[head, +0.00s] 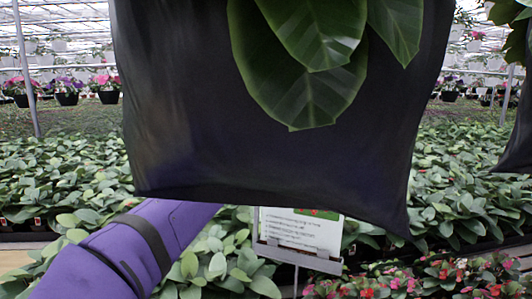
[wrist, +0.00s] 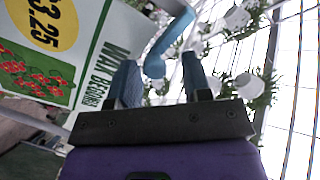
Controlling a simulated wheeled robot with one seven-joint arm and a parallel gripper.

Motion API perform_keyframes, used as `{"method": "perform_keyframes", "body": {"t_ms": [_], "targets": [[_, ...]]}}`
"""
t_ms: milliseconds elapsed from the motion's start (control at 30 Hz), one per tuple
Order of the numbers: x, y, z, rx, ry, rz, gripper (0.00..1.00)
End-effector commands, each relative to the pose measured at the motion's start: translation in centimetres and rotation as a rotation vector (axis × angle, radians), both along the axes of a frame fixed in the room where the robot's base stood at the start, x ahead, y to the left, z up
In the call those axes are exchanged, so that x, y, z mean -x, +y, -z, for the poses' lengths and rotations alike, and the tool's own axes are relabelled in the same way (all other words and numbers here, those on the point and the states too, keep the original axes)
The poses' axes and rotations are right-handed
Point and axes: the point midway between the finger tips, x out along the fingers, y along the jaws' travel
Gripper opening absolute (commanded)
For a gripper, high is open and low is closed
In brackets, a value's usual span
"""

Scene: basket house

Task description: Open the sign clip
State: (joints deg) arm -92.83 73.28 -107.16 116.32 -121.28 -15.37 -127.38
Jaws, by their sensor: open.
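The sign (head: 302,230) is a white printed card with a green and red picture, standing low in the middle of the head view. A grey sign clip (head: 298,257) holds its lower edge on a thin stake. In the wrist view the sign (wrist: 98,62) is large and tilted at the left, with a yellow price spot. A blue-grey curved piece (wrist: 160,50) shows just beyond the fingers; I cannot tell whether it belongs to the clip.
A large black hanging planter (head: 290,165) with broad green leaves covers much of the head view, in front of my purple arm. Another dark planter (head: 517,130) hangs at the right edge. Beds of leafy plants (head: 60,170) and pink flowers (head: 400,285) surround the sign.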

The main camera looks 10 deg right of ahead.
Motion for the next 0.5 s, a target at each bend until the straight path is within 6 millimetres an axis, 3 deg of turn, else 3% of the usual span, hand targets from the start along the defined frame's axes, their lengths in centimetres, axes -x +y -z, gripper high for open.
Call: {"method": "perform_keyframes", "body": {"t_ms": [500], "targets": [[-1.0,1.4,-1.6,0.001,-0.001,-0.002,0.45]]}}
